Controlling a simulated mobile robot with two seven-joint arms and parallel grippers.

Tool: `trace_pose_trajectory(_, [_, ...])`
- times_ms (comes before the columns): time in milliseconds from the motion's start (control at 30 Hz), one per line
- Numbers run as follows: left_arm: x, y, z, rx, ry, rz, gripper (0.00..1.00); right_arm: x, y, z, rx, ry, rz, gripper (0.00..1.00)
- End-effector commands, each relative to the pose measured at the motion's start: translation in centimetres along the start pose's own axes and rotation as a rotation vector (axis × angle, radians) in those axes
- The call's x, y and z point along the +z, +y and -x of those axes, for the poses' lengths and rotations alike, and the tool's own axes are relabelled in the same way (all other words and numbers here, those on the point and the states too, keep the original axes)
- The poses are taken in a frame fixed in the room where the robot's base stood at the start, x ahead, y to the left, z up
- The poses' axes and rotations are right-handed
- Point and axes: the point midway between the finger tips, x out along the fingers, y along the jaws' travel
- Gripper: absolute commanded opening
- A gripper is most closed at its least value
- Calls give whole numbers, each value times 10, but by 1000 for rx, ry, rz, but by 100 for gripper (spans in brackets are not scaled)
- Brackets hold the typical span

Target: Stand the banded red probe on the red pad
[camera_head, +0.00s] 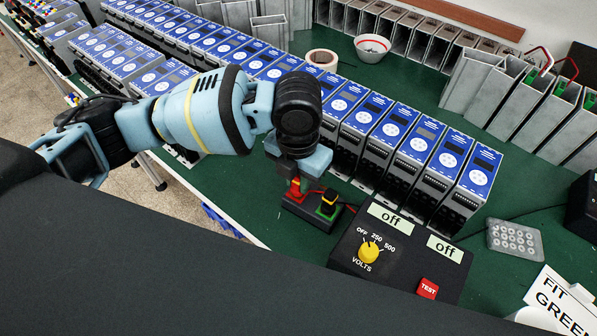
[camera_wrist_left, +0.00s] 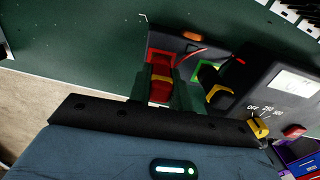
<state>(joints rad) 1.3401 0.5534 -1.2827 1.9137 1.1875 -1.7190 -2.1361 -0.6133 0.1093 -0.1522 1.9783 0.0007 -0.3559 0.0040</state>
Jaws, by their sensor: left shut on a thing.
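My left gripper (camera_head: 298,184) is shut on the banded red probe, pointing down over the dark pad block. In the left wrist view the red probe (camera_wrist_left: 161,90), with its yellow band, sits between the fingers (camera_wrist_left: 165,96). Its far end overlaps the red pad (camera_wrist_left: 152,54); the red pad also shows in the head view (camera_head: 290,196) below the fingers. I cannot tell whether the probe touches the pad. In the head view the fingers hide most of the probe. My right gripper is not in view.
A black probe with a yellow band (camera_head: 328,203) stands at the green pad (camera_head: 321,214), close beside my gripper. The black tester (camera_head: 395,262) with a yellow knob (camera_head: 369,250) and two "off" displays is to the right. A row of blue-topped starters (camera_head: 405,150) stands behind.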

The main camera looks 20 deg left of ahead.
Motion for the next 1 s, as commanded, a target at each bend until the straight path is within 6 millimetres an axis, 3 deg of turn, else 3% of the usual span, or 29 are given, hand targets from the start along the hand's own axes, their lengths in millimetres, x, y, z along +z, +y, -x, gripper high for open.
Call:
trace_pose_trajectory(300, [0, 0, -1, 0, -1, 0, 0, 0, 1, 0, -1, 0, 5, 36])
trace_pose_trajectory(333, [0, 0, -1, 0, -1, 0, 21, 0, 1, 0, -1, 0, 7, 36])
trace_pose_trajectory(533, [0, 0, -1, 1, -1, 0, 45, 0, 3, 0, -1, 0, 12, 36])
trace_pose_trajectory(833, [0, 0, 2, 1, -1, 0, 45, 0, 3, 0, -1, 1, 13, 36])
trace_pose_trajectory(1000, [1, 0, 22, 0, -6, 1, 45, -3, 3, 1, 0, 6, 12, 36])
